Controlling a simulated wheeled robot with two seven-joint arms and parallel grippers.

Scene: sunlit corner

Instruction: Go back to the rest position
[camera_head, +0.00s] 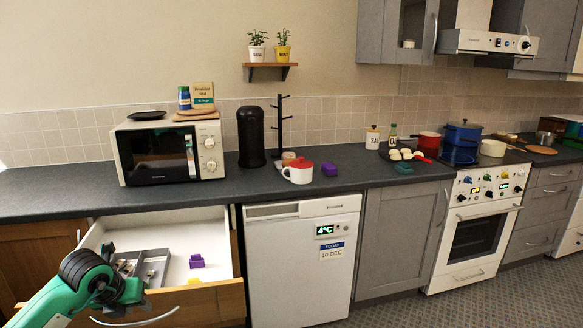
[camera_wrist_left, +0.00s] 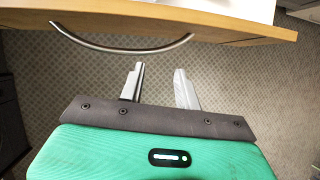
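My green left arm comes in from the lower left in the head view, in front of an open drawer (camera_head: 215,268). In the left wrist view my left gripper (camera_wrist_left: 159,78) has its two fingers apart, with nothing between them but the floor behind. The curved metal drawer handle (camera_wrist_left: 125,50) lies just beyond the fingertips, apart from them in the picture. The wooden drawer front (camera_wrist_left: 215,22) runs above it. My right gripper is in neither view.
The drawer holds a grey divider tray (camera_head: 178,270) and a purple block (camera_head: 197,261). A white fridge (camera_head: 300,265) stands right of the drawer.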

